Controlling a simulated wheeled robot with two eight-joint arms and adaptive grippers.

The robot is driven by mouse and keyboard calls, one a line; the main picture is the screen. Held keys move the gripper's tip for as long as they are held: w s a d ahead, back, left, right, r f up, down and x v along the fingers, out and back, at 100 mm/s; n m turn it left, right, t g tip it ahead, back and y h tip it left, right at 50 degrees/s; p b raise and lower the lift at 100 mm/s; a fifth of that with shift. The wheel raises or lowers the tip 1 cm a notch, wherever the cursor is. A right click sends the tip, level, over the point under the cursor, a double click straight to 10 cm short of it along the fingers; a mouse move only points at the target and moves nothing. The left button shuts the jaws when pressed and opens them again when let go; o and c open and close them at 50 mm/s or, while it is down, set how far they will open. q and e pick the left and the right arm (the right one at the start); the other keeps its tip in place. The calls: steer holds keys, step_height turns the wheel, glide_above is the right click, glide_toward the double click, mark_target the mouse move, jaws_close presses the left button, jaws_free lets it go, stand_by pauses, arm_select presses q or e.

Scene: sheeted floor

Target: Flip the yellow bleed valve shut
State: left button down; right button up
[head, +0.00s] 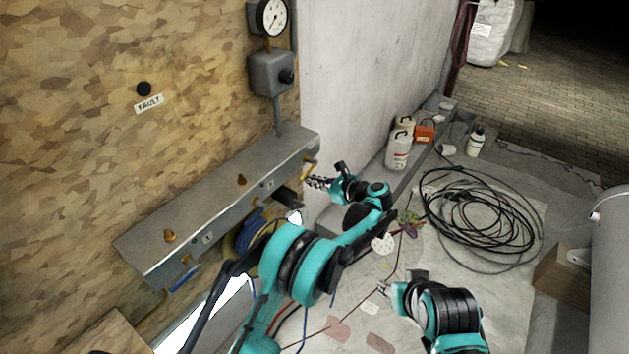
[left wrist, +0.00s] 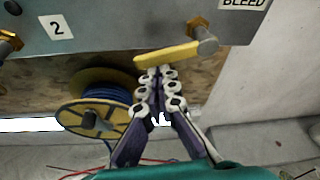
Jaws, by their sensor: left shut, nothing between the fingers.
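The yellow bleed valve handle (left wrist: 167,55) reaches left from its metal stem, tilted slightly down at its free end, below the BLEED label (left wrist: 243,3). In the head view the yellow handle (head: 311,168) is small at the right end of the grey manifold. My left gripper (left wrist: 160,74) is shut and empty. Its fingertips are just under the handle's left half; I cannot tell if they touch. It also shows in the head view (head: 318,183). My right gripper (head: 383,288) is low over the floor, away from the manifold, too small to read.
The grey manifold (head: 200,205) juts from the wall under a gauge (head: 271,17). A blue-wound yellow reel (left wrist: 85,115) is below it. A black cable coil (head: 480,215), white jugs (head: 398,150) and a wooden box (head: 563,275) are to the right.

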arm_select(q)
steer(key=shift+s+a+r+m, duration=0.15)
steer(key=shift+r+m, duration=0.25)
steer(key=shift+r, duration=0.15)
steer(key=shift+r+p, duration=0.1)
steer(key=shift+p, duration=0.2)
stand_by(0.3)
